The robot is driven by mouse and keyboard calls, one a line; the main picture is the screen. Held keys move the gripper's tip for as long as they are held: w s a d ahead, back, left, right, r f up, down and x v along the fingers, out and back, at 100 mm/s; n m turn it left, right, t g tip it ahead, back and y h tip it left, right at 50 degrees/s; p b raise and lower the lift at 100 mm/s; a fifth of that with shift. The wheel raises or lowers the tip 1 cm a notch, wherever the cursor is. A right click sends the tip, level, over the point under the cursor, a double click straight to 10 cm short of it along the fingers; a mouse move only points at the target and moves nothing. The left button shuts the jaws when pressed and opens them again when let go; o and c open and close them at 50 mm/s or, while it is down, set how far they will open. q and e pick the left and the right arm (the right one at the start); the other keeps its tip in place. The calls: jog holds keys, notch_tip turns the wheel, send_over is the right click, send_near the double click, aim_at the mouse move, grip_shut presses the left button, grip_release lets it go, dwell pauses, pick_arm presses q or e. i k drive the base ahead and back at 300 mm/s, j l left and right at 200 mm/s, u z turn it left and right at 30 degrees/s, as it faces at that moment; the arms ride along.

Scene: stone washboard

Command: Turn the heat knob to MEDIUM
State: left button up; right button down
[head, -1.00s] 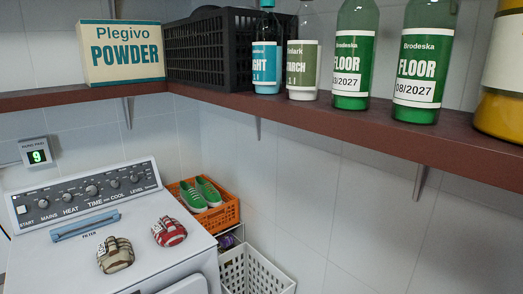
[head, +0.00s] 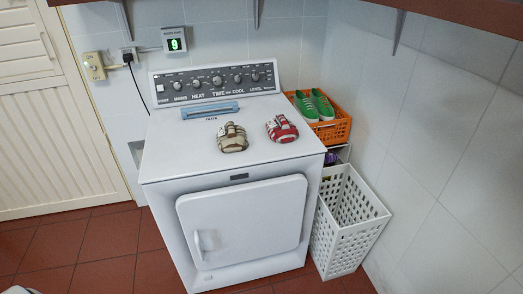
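The white dryer (head: 160,165) stands against the tiled wall in the head view, with a dark control panel along its back edge. The heat knob (head: 197,84) is a small round knob above the HEAT label, between the MAINS knob (head: 177,86) and the larger TIME knob (head: 217,81). Its pointer and setting marks are too small to read. Neither of my grippers is in view.
An orange crate (head: 336,130) with green shoes and a white basket (head: 335,215) stand right. A shelf (head: 480,25) overhangs the upper right.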

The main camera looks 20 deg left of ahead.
aim_at(196, 83)
jog(key=k+j, duration=0.15)
jog(key=j, duration=0.25)
jog(key=k+j+u, duration=0.15)
jog(key=j, duration=0.3)
jog(key=k+j, duration=0.15)
jog(key=j, duration=0.25)
jog(key=k+j+u, duration=0.1)
jog(key=j, duration=0.35)
jog(key=k+j, duration=0.15)
jog(key=j, duration=0.25)
jog(key=i+l+u, duration=0.4)
jog(key=i+l, duration=0.2)
jog(key=l, duration=0.2)
